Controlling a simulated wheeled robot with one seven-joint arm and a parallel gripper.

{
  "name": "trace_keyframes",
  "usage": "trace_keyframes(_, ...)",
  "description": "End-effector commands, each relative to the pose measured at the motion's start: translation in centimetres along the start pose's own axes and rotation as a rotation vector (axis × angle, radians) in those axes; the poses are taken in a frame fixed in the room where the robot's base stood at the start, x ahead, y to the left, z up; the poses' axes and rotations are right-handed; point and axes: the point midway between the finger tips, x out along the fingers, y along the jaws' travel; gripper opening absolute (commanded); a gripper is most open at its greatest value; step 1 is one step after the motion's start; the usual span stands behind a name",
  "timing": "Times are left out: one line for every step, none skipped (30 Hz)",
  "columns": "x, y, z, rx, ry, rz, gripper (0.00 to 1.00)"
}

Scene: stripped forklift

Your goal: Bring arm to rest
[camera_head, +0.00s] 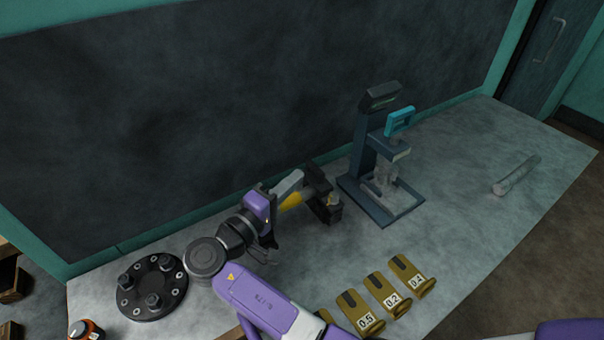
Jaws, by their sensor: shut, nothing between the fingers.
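My arm reaches in from the bottom of the head view, with purple and dark grey links, and bends over the grey worktop (450,190). My gripper (333,206) is at its far end, dark and small in the picture, left of the dark blue press stand. It is shut and holds nothing. It appears just above the worktop; the exact gap to the surface cannot be told. The fingertips are partly hidden by the gripper body.
The press stand (365,150) with a teal handle (400,121) stands right of my gripper. A round black flange with bolts (151,287) lies left. Several brass-coloured numbered blocks (381,295) sit at the front edge. A clear rod (516,175) lies right. A dark wall panel stands behind.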

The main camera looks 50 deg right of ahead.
Motion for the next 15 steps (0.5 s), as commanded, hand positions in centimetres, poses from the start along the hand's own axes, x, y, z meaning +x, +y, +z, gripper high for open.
trace_keyframes(-0.9, -0.1, -0.1, 0.001, 0.004, 0.0, 0.0)
trace_keyframes(-1.4, -0.1, 0.0, 0.001, 0.002, 0.0, 0.0)
trace_keyframes(-1.9, -0.1, -0.1, 0.001, 0.003, 0.001, 0.0)
trace_keyframes(-2.3, -0.1, -0.1, 0.001, 0.004, 0.001, 0.0)
trace_keyframes(-2.6, -0.1, 0.0, 0.001, 0.003, 0.001, 0.0)
trace_keyframes(-3.0, -0.1, 0.0, 0.0, 0.002, 0.001, 0.0)
trace_keyframes(-3.2, -0.1, 0.0, 0.0, 0.001, 0.001, 0.0)
trace_keyframes(-3.4, -0.1, 0.0, 0.0, 0.001, 0.001, 0.0)
trace_keyframes(-3.6, -0.1, 0.0, 0.0, 0.001, 0.001, 0.0)
trace_keyframes(-3.7, 0.0, 0.0, 0.0, 0.0, 0.001, 0.0)
trace_keyframes(-3.7, 0.0, 0.0, 0.0, 0.0, 0.001, 0.0)
trace_keyframes(-3.8, 0.0, 0.0, 0.0, 0.0, 0.001, 0.0)
trace_keyframes(-3.8, 0.0, 0.0, 0.0, -0.001, 0.001, 0.0)
trace_keyframes(-3.8, 0.0, 0.0, 0.0, -0.001, 0.001, 0.0)
trace_keyframes(-3.8, 0.0, 0.0, 0.0, -0.001, 0.001, 0.0)
